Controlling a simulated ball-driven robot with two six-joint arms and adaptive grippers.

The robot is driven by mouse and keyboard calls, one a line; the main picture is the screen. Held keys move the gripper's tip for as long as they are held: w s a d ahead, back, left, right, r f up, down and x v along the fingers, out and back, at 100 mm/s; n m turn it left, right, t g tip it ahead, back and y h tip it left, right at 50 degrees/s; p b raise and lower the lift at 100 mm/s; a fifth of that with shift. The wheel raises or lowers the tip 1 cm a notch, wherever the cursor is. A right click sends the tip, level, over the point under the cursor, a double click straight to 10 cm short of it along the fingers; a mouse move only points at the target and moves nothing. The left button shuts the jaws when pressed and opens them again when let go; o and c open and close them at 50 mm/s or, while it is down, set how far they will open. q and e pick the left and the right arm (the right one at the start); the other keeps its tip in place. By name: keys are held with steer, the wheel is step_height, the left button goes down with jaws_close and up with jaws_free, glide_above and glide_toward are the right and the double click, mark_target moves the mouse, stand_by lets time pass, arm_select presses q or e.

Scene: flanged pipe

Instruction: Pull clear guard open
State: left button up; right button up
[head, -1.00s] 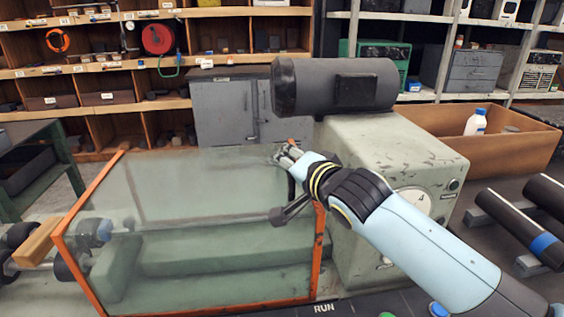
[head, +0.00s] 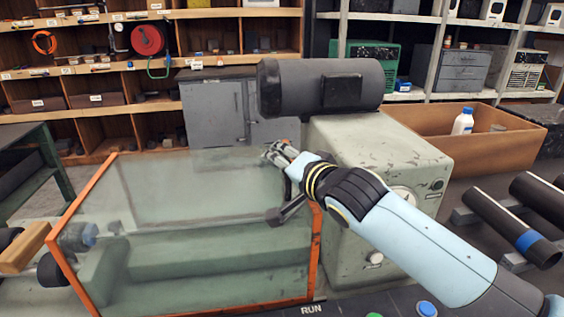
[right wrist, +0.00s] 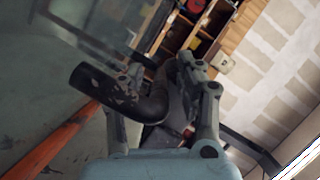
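The clear guard (head: 210,200) is a see-through box with an orange frame, standing over a pale green bed in the head view. A dark bent handle (head: 288,213) projects from its right end. In the right wrist view the handle (right wrist: 95,85) crosses in from the left and bends up between the fingers. My right gripper (head: 277,152) is at the handle's upper part, and its fingers (right wrist: 160,76) sit on both sides of the bar, closed around it. The exact contact is partly hidden. My left gripper is not in view.
A green machine housing (head: 375,150) with a dark motor (head: 320,86) on top stands right of the guard. Dark rollers (head: 515,225) lie at the right. A control strip (head: 340,305) with buttons runs along the front. Shelves fill the back.

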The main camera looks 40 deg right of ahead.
steer(key=v, duration=1.2)
stand_by(0.3)
